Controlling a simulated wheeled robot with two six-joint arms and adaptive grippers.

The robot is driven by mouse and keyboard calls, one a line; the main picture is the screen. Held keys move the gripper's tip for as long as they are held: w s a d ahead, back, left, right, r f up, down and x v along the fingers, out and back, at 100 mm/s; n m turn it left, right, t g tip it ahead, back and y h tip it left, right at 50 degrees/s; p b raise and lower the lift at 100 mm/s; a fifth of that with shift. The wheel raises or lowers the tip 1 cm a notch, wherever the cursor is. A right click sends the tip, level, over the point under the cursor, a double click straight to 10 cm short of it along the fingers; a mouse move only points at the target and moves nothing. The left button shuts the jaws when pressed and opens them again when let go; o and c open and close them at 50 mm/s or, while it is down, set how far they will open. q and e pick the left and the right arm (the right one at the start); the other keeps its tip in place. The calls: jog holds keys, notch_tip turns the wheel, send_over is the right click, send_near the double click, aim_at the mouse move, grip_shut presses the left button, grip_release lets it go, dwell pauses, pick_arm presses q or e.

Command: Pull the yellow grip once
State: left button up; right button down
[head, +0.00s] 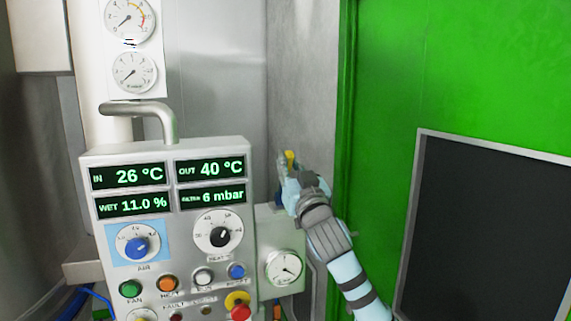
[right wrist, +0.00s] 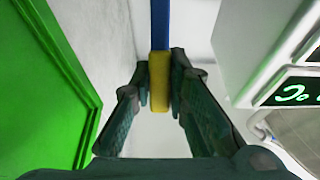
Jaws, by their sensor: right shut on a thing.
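The yellow grip (right wrist: 159,82) hangs at the end of a blue strap or rod in the right wrist view. My right gripper (right wrist: 158,88) has its two fingers on either side of the grip and is shut on it. In the head view the top of the yellow grip (head: 290,158) shows just above my right gripper (head: 287,180), beside the grey wall. Most of the grip is hidden there by the gripper. My left gripper is not in view.
A control panel (head: 163,184) with displays, knobs and buttons stands to the left of my right arm. A small box with a round gauge (head: 285,267) is just below the gripper. A green door (head: 390,90) with a dark window (head: 490,230) is on the right.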

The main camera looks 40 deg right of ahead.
jog(key=shift+s, duration=0.1)
jog(key=shift+f, duration=0.1)
jog(key=shift+s+a+f+b, duration=0.25)
jog(key=shift+s+f+b, duration=0.25)
jog(key=shift+s+b, duration=0.1)
jog(key=shift+s+a+f+b, duration=0.2)
jog(key=shift+s+f+b, duration=0.25)
jog(key=shift+s+b, duration=0.1)
